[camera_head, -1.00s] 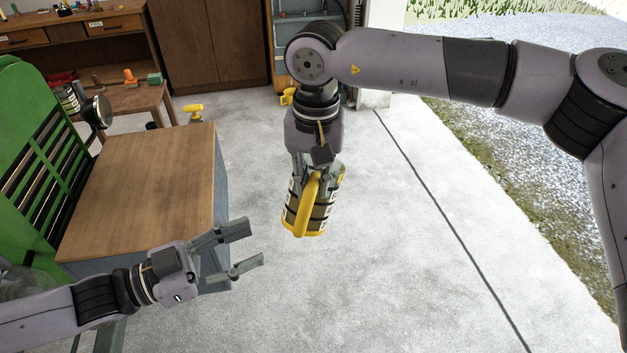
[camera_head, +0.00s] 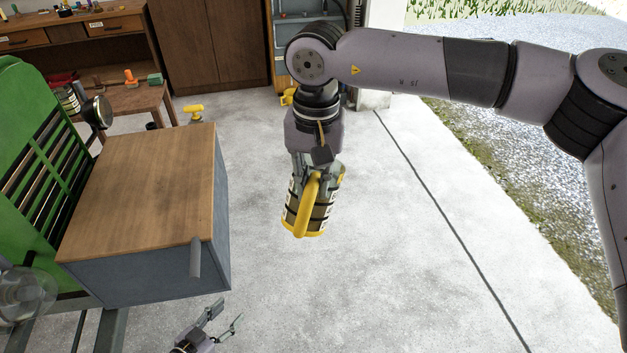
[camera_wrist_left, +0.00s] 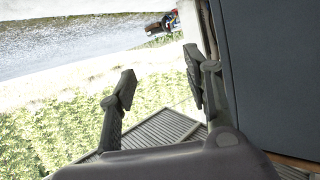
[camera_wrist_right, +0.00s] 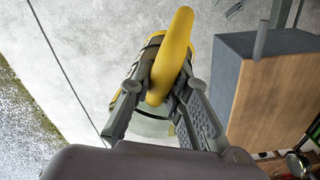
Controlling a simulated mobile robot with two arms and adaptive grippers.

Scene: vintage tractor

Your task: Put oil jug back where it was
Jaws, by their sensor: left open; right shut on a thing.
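The oil jug (camera_head: 312,212) is dark with pale label patches and a yellow handle and rim. My right gripper (camera_head: 318,178) is shut on it and holds it in the air over the concrete floor, right of the wooden-topped cabinet. In the right wrist view the jug's yellow handle (camera_wrist_right: 171,57) stands up between the fingers. My left gripper (camera_head: 222,318) is open and empty, low in the head view, below the cabinet's near corner. The left wrist view shows its two fingers (camera_wrist_left: 160,92) apart with nothing between them.
The cabinet (camera_head: 150,190) has a wooden top and grey sides, with a grey handle (camera_head: 195,258) on its near side. The green tractor (camera_head: 30,170) is at the left. A workbench (camera_head: 100,30) stands at the back left. The concrete floor (camera_head: 400,230) in the middle is clear.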

